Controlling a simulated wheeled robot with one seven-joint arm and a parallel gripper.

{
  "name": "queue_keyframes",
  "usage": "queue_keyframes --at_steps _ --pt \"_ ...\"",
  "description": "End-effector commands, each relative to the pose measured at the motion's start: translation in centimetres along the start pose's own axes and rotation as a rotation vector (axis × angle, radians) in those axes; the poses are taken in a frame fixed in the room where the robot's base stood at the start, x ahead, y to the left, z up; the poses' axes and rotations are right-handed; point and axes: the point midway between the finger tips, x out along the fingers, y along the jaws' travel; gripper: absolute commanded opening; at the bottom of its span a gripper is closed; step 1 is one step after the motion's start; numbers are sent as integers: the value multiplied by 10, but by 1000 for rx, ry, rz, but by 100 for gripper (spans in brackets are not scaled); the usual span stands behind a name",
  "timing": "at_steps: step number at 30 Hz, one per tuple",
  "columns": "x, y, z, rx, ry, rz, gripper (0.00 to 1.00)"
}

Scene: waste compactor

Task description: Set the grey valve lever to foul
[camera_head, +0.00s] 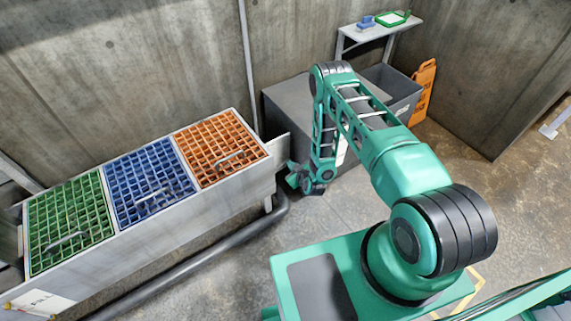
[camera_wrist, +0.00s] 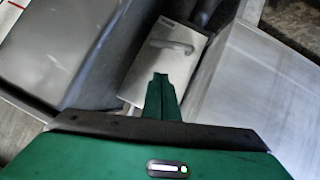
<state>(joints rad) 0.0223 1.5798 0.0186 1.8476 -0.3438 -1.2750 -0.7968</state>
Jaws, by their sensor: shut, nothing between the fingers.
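A light grey, lever-like bar (camera_wrist: 172,46) shows in the wrist view, across a pale panel (camera_wrist: 150,68) just beyond my fingertips. It looks like the grey valve lever, but I cannot read any foul marking. My gripper (camera_wrist: 160,76) is shut and empty, its green fingers pointing at the panel below the bar. A gap seems to lie between fingertips and bar; contact cannot be told. In the head view my gripper (camera_head: 294,181) is low, by the right end of the grated trough. The lever is not distinguishable there.
The trough (camera_head: 160,228) carries green (camera_head: 70,222), blue (camera_head: 151,184) and orange (camera_head: 220,148) grates. A dark pipe (camera_head: 215,253) runs along the floor before it. A grey bin (camera_head: 400,95) and an orange sign (camera_head: 423,90) stand behind my arm. Floor at right is open.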

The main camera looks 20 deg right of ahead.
Motion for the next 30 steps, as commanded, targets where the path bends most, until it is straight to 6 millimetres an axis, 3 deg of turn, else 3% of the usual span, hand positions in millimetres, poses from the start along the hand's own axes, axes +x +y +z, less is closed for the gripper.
queue_keyframes --at_steps 12,19,30 --pt "77 0 3 2 -1 2 0" --pt "95 0 23 2 -2 0 0" --pt "100 0 28 1 -1 0 0"
